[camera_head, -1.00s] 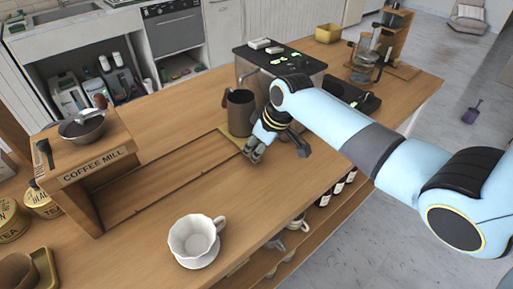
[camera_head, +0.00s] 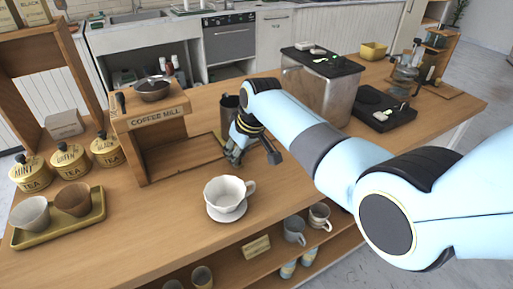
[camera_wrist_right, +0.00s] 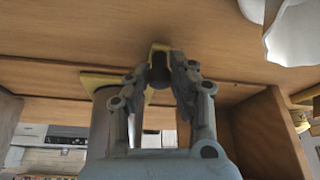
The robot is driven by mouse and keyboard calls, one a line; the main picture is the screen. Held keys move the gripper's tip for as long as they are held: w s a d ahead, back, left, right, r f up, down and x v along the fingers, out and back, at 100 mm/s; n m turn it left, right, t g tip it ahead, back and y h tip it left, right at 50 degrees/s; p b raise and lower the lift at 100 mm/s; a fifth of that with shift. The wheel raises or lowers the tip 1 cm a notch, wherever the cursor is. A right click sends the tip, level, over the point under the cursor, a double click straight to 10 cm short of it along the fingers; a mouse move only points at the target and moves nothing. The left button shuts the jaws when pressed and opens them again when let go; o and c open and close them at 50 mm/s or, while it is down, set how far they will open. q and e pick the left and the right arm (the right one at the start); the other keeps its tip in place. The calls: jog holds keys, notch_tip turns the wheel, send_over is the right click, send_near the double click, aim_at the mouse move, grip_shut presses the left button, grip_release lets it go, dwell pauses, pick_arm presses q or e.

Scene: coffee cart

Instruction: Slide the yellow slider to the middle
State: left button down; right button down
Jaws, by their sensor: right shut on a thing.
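My arm hides much of the slider in the head view. My left gripper is not in view.
A white cup (camera_head: 227,192) on a saucer stands in front of the gripper. A steel box (camera_head: 318,88) is behind my right arm. Tea tins (camera_head: 70,160) and a tray (camera_head: 62,228) stand left.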

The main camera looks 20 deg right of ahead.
jog(key=shift+a, duration=0.75)
jog(key=c, duration=1.2)
grip_release()
jog(key=shift+o, duration=0.2)
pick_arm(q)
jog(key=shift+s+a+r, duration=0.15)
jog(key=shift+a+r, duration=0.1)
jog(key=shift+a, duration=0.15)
pick_arm(e)
jog(key=v, duration=1.2)
jog(key=shift+s+f, duration=0.1)
